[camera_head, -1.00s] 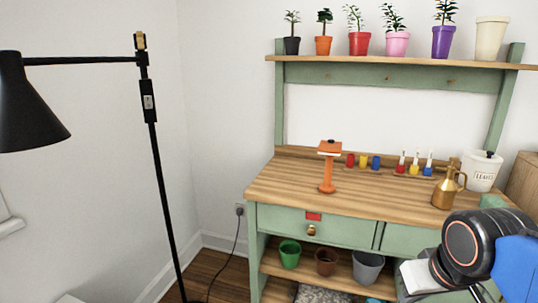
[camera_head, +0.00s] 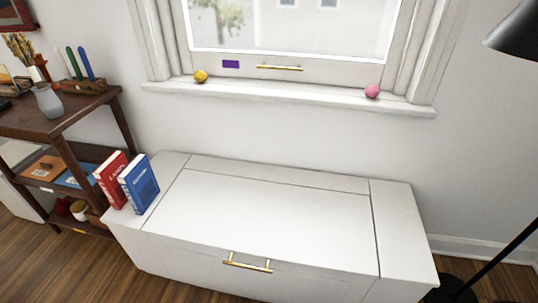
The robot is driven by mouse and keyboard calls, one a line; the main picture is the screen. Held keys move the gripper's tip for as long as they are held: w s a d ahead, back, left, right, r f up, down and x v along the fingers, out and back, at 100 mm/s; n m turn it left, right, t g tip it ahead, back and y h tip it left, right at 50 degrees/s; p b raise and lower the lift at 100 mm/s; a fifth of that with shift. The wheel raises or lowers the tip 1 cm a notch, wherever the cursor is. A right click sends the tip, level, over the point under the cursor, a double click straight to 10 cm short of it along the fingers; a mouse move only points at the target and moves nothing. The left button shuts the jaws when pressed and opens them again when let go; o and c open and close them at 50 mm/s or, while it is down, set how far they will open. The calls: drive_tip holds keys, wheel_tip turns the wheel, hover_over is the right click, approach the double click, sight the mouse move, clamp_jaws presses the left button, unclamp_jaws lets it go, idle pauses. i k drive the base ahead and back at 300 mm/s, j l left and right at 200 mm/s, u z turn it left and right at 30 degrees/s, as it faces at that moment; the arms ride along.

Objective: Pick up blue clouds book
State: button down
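A blue book (camera_head: 139,184) with pale lettering and a white page edge stands upright on the left end of a white chest, in the left part of the head view. It is close beside a red book (camera_head: 112,180), also upright, on its left. The lettering on the blue book is too small to read surely. My gripper is not in this view.
The white chest (camera_head: 265,215) has a bare lid and a brass handle (camera_head: 247,262) in front. A dark wooden shelf unit (camera_head: 72,122) stands left of it. A window sill (camera_head: 290,98) with a yellow ball (camera_head: 200,76) and a pink ball (camera_head: 372,90) is above. Wooden floor (camera_head: 75,270) is open at front left.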

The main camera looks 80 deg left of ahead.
sight(138, 180)
drive_tip(key=u, duration=3.6)
drive_tip(key=i+l+u, duration=0.15)
drive_tip(key=l, duration=0.25)
drive_tip(key=i+l+u, duration=0.15)
drive_tip(key=i+l, duration=0.15)
drive_tip(key=l, duration=0.1)
